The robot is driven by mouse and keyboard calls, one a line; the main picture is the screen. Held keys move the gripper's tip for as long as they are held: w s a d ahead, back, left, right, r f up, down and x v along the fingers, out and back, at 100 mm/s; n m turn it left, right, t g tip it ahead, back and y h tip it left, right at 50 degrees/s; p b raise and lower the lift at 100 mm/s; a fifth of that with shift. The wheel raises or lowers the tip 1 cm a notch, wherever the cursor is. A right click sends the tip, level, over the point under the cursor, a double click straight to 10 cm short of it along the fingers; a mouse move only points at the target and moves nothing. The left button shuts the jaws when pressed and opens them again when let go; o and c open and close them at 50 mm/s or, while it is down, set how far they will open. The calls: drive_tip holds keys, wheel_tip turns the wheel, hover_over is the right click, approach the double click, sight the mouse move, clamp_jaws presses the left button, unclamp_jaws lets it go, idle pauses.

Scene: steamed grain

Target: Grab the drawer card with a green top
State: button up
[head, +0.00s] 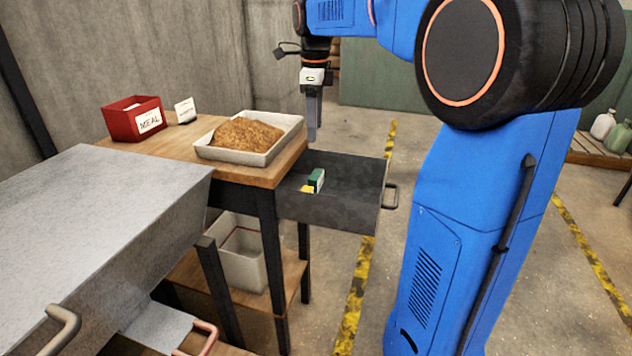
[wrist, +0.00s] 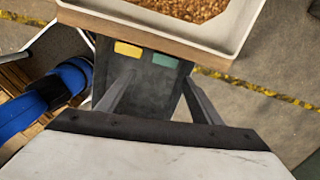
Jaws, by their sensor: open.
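The card with a green top (head: 317,179) stands in the open dark drawer (head: 345,205), close to the table side. A yellow card (head: 307,189) lies or stands beside it. In the wrist view the green top (wrist: 165,60) is right of the yellow one (wrist: 128,49), and both are near the tray edge. My gripper (head: 312,138) hangs above the drawer, pointing down, apart from the cards. In the wrist view its two fingers (wrist: 158,98) are spread with nothing between them. The cards' lower parts are hard to make out.
A white tray of brown grain (head: 210,150) sits on the wooden table at the drawer's edge. A red box labelled MEAL (head: 120,122) and a small white sign (head: 185,111) stand further left. A grey metal surface (head: 90,215) is in front. A bin (head: 240,265) is below.

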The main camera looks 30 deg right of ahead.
sight(314, 173)
drive_tip(key=shift+m, duration=0.8)
drive_tip(key=f, duration=0.5)
drive_tip(key=w+f, duration=0.1)
drive_tip(key=f, duration=0.5)
drive_tip(key=w+f, duration=0.1)
drive_tip(key=f, duration=0.5)
drive_tip(key=shift+d+f, duration=0.15)
drive_tip(key=shift+d, duration=0.2)
drive_tip(key=c, duration=0.7)
